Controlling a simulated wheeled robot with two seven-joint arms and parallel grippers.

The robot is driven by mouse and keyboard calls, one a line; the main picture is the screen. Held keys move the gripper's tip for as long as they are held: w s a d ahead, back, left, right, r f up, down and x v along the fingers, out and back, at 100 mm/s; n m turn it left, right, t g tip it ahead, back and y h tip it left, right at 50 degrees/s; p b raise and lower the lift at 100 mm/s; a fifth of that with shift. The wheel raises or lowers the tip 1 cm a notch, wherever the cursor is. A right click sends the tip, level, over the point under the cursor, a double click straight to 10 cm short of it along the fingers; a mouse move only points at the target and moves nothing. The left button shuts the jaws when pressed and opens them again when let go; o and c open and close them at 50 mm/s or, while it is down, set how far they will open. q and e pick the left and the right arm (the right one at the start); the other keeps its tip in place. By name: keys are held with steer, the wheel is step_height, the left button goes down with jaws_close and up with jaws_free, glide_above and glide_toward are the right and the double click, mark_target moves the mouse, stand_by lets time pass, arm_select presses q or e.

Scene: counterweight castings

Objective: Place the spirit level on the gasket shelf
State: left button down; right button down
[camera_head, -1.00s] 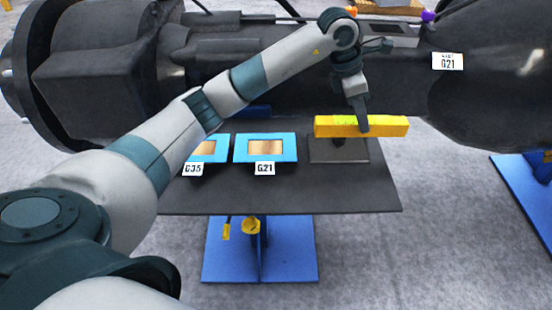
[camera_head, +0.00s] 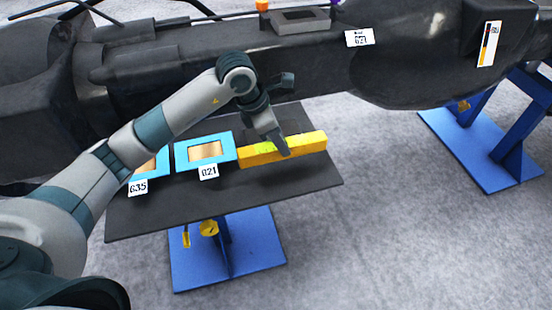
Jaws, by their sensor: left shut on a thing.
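The yellow spirit level (camera_head: 307,144) is a long bar with a greenish patch near its middle. My left gripper (camera_head: 283,150) is shut on it near the middle, coming from above. The level is over the right part of the dark gasket shelf (camera_head: 200,205), just right of the blue G21 gasket (camera_head: 226,154). I cannot tell whether its underside touches the shelf. The blue G35 gasket (camera_head: 159,163) is partly hidden by my left arm. My right gripper is not in view.
A large dark casting (camera_head: 160,65) runs behind the shelf, with a grey rectangular frame (camera_head: 300,20) on top. The shelf stands on a blue base (camera_head: 262,252). Another blue stand (camera_head: 475,155) supports the casting at right. The shelf's front strip is bare.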

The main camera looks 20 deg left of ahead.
arm_select(q)
steer(key=s+f, duration=0.1)
steer(key=s+p, duration=0.1)
steer(key=s, duration=0.1)
steer(key=shift+s+f, duration=0.1)
steer(key=shift+f, duration=0.3)
steer(key=shift+f+p, duration=0.95)
steer(key=shift+f, duration=1.05)
steer(key=shift+f, duration=0.1)
steer(key=c, duration=1.3)
jaws_free()
steer(key=shift+c, duration=0.2)
